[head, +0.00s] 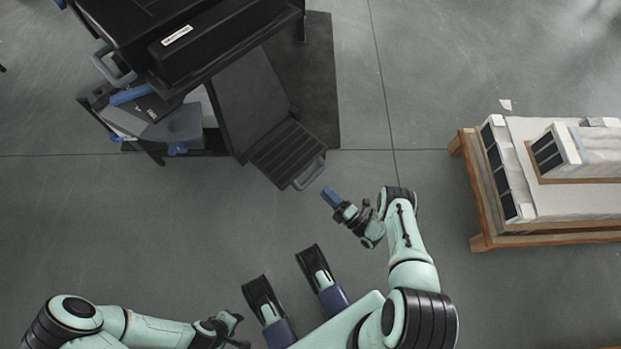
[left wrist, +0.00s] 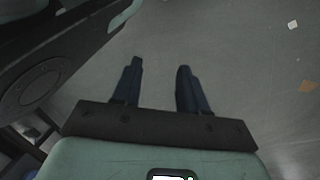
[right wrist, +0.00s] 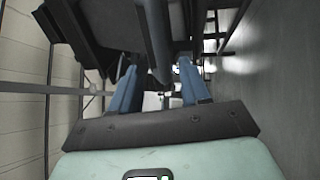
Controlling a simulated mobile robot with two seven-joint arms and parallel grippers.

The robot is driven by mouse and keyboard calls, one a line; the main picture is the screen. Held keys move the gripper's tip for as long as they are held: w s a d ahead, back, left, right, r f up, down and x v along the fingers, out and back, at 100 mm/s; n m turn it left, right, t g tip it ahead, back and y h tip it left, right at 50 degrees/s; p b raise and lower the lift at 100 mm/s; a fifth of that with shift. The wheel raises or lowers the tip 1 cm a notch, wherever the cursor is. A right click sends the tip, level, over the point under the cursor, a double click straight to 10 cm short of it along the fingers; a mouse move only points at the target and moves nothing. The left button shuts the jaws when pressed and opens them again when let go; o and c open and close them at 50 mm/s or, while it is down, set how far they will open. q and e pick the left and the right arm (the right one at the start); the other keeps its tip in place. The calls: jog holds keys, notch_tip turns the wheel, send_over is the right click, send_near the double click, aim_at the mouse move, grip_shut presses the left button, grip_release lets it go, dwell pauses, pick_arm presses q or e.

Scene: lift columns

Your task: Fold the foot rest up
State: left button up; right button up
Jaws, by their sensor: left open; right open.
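The foot rest (head: 287,152) is a black ribbed panel with a grey loop handle (head: 310,174) at its outer end. It juts out at the lower front of a black machine (head: 205,40). My right gripper (head: 331,197) is open, just beyond the handle, with a small gap in the head view. In the right wrist view, a dark narrow part (right wrist: 157,45) shows between its open blue fingers; whether it touches them I cannot tell. My left gripper (left wrist: 157,85) is open and empty over bare floor, far from the foot rest.
A wooden pallet (head: 475,190) with white boxed goods stands at the right. A dark mat (head: 322,90) lies under the machine. Blue-grey parts (head: 180,125) stick out at the machine's left side.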

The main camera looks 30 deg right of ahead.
aim_at(311, 178)
jog(key=b+x, duration=0.2)
jog(key=x, duration=0.7)
pick_arm(q)
jog(key=shift+g, duration=0.8)
jog(key=s, duration=0.1)
jog(key=s+f, duration=0.1)
jog(key=s, duration=0.1)
jog(key=s+f, duration=0.1)
jog(key=shift+s+a+f, duration=0.15)
jog(key=shift+s+a, duration=0.1)
pick_arm(e)
jog(key=shift+s, duration=0.1)
grip_shut()
